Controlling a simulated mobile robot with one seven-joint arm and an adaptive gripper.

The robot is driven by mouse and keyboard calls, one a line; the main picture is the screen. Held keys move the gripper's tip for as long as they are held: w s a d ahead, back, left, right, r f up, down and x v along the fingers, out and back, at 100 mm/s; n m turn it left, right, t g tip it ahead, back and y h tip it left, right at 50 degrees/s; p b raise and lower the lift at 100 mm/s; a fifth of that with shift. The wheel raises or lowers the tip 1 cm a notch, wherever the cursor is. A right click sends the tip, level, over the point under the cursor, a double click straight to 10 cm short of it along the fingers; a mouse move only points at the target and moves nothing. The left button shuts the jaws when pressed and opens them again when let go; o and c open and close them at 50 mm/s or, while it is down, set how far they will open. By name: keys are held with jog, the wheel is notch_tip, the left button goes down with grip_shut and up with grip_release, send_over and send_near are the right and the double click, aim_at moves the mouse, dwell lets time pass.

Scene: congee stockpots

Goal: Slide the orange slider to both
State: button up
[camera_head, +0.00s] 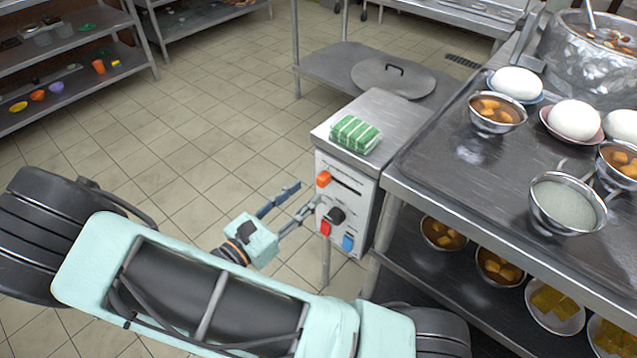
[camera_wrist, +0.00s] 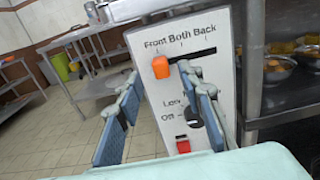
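The orange slider (camera_head: 323,179) sits at the left end of a dark slot on the front panel of a metal control box (camera_head: 345,208). In the wrist view the orange slider (camera_wrist: 160,67) is under the word "Front"; the slot runs right past "Both" toward "Back". My gripper (camera_head: 308,194) is open in front of the panel. In the wrist view its two blue-padded fingers (camera_wrist: 160,76) are spread, with the slider showing between the tips. I cannot tell whether either finger touches it.
Below the slot are a dark knob (camera_head: 335,216), a red switch (camera_head: 325,228) and a blue switch (camera_head: 348,242). A green-striped cloth (camera_head: 355,134) lies on the box. A steel counter (camera_head: 440,165) with bowls stands right.

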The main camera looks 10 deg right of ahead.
aim_at(319, 181)
jog(key=b+x, duration=0.1)
jog(key=x, duration=0.5)
jog(key=shift+c, duration=0.5)
grip_shut()
